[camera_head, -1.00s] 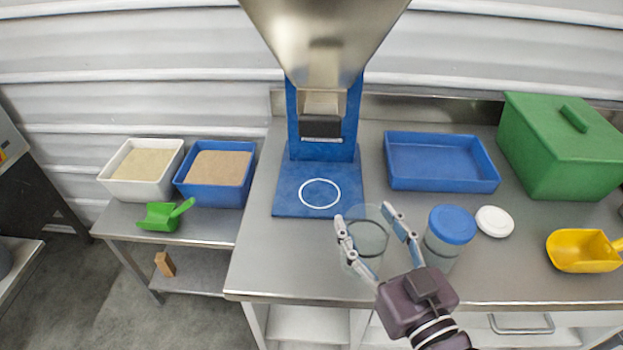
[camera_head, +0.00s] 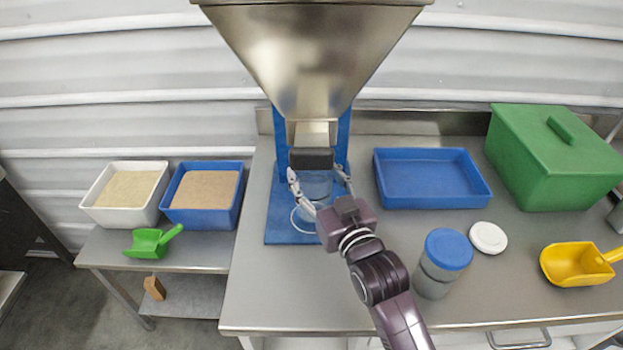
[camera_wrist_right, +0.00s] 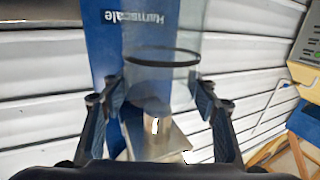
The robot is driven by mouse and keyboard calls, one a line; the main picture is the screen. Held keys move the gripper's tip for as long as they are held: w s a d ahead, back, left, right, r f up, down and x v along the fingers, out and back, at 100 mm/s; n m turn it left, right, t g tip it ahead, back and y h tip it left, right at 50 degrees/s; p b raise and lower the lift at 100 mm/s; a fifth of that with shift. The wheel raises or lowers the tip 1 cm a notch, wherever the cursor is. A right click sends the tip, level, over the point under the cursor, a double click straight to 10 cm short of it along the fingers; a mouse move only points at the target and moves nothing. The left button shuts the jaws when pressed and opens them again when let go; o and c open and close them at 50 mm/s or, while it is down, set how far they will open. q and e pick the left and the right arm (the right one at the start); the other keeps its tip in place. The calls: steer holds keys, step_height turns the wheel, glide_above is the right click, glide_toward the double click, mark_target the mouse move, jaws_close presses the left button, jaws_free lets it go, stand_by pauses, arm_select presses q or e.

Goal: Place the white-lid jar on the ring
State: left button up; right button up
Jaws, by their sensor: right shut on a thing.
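My right gripper (camera_head: 318,180) is shut on a clear, lidless jar (camera_head: 316,188), with one finger on each side of it. The jar is over the blue base plate (camera_head: 276,233) of the hopper stand, just below the dark outlet. The white ring (camera_head: 296,226) on the plate is partly hidden by the jar and gripper; I cannot tell whether the jar touches the plate. In the right wrist view the clear jar (camera_wrist_right: 160,80) sits between the fingers of my right gripper (camera_wrist_right: 160,108). The white lid (camera_head: 488,237) lies flat on the counter. My left gripper is not in view.
The metal hopper (camera_head: 312,60) hangs above the jar. A blue-lidded jar (camera_head: 448,250) stands right of my arm. A blue tray (camera_head: 430,180), a green bin (camera_head: 550,165) and a yellow scoop (camera_head: 572,265) are farther right. The counter's front left is clear.

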mark_target(308, 177)
steer(key=shift+w+a+f, duration=0.15)
steer(key=shift+w+f, duration=0.2)
steer(key=shift+f, duration=0.3)
steer(key=shift+w+a+f, duration=0.1)
steer(key=shift+w+f, duration=0.2)
steer(key=shift+f, duration=0.65)
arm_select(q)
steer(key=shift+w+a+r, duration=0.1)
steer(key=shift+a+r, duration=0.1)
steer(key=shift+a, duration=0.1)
arm_select(e)
steer(key=shift+f, duration=0.2)
steer(key=o, duration=1.6)
steer(key=shift+f, duration=0.1)
